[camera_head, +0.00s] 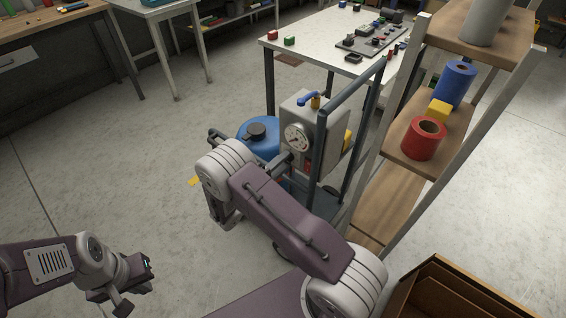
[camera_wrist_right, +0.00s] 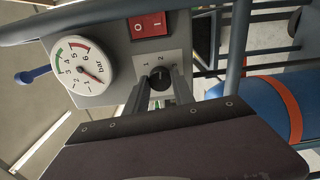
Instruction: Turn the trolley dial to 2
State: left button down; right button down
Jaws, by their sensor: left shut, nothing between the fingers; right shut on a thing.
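The trolley (camera_head: 323,120) stands in the middle of the head view, with a grey control box and upright dark handle rails. In the right wrist view a small black dial (camera_wrist_right: 160,77) sits on a light plate marked 1 and 2. My right gripper (camera_wrist_right: 161,86) is shut on the dial, one finger on each side of it. I cannot tell which number the dial points to. In the head view my right arm hides the dial. My left gripper (camera_head: 136,285) is shut and empty at the lower left, away from the trolley.
A round pressure gauge (camera_wrist_right: 83,64) and a red switch (camera_wrist_right: 149,25) are beside the dial. A blue tank (camera_head: 259,137) sits on the trolley. A wooden shelf (camera_head: 385,190) with tape rolls stands close right, and an open brown box (camera_head: 440,290) lies lower right. The left floor is clear.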

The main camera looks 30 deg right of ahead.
jog(key=c, duration=1.1)
grip_release()
jog(key=shift+o, duration=0.2)
jog(key=v, duration=0.9)
